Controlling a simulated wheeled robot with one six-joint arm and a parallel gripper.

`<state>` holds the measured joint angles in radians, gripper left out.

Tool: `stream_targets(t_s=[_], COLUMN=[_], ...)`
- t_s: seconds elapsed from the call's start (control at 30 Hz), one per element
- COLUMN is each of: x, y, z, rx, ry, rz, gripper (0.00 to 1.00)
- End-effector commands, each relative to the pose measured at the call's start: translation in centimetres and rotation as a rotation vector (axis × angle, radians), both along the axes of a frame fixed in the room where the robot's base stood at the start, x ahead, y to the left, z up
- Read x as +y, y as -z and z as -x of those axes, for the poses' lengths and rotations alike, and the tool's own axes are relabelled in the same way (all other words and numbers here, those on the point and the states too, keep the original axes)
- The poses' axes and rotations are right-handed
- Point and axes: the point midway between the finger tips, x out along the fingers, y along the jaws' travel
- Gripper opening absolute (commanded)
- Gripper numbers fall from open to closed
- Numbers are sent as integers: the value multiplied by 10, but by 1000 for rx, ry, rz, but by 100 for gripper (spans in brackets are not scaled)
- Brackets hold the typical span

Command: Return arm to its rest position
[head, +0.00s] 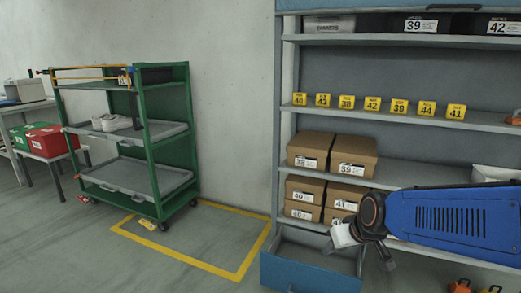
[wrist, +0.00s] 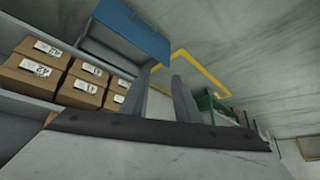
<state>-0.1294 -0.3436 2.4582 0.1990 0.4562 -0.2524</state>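My gripper shows in the wrist view (wrist: 164,84), with its two grey fingers apart and nothing between them. In the head view my blue arm reaches in from the right edge, in front of the shelf unit (head: 282,100). The wrist end is low, by the lower shelf with the brown boxes, and the fingers are hard to make out there. The open blue drawer (head: 308,275) at the bottom of the unit is to the left of my wrist; it also shows in the wrist view (wrist: 122,30).
Brown numbered boxes (head: 310,148) stack on the shelves, close to the arm; yellow number tags (head: 372,103) stand above. A green cart (head: 152,150) with white shoes (head: 112,122) stands left. Yellow-taped floor (head: 205,240) beside it is mostly clear. Red and green boxes (head: 48,141) sit far left.

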Motion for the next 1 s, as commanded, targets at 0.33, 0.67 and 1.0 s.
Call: stream_targets(t_s=[0.33,0.67,1.0], x=[-41,-71,-77], y=[-26,-32,-31], z=[101,183,201], rx=[80,148,165], ry=[98,207,234], rz=[17,46,55], gripper=[29,29,29])
